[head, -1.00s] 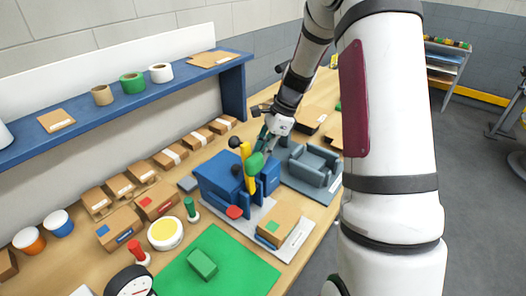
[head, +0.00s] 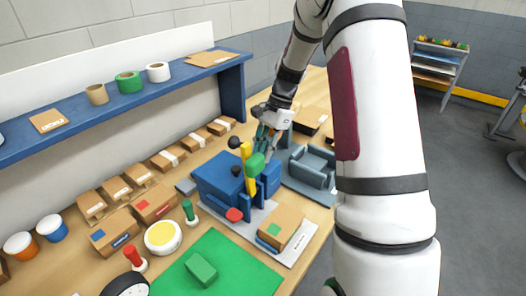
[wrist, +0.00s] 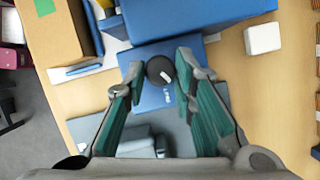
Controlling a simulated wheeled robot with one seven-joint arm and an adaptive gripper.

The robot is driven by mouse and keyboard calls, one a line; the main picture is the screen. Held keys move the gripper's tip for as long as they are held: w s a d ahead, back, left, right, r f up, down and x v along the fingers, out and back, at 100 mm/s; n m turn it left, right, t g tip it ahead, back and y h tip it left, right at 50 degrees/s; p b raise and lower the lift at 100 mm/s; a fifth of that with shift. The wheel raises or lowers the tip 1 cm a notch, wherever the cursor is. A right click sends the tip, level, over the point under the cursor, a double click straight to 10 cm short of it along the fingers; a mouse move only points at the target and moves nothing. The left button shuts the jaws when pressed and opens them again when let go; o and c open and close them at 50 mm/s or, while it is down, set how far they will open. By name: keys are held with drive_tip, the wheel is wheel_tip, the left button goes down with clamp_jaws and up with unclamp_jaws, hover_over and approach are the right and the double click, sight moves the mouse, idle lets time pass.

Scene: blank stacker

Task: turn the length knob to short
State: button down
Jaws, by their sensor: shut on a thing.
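The length knob (wrist: 160,70) is a round black dial with a white pointer mark. In the wrist view it sits on a blue panel (wrist: 146,100) of the blue stacker, and its pointer slants toward the lower right. White lettering shows beside it, too small to read. My gripper (wrist: 161,66) has its fingertips on either side of the knob, shut on it. In the head view my gripper (head: 267,140) is at the far side of the blue stacker (head: 215,180), and the knob is hidden there.
A yellow lever (head: 249,172) with a green part stands beside my gripper. A cardboard box (head: 281,226) lies in front of the stacker. A grey-blue fixture (head: 313,165) stands close on the right. A green mat (head: 238,270) lies nearer.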

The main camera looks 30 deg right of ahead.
drive_tip(key=c, duration=1.6)
unclamp_jaws()
drive_tip(key=shift+r, duration=0.15)
drive_tip(key=v, duration=0.7)
drive_tip(key=shift+d+r, duration=0.1)
drive_tip(key=shift+d, duration=0.05)
drive_tip(key=shift+o, duration=1.3)
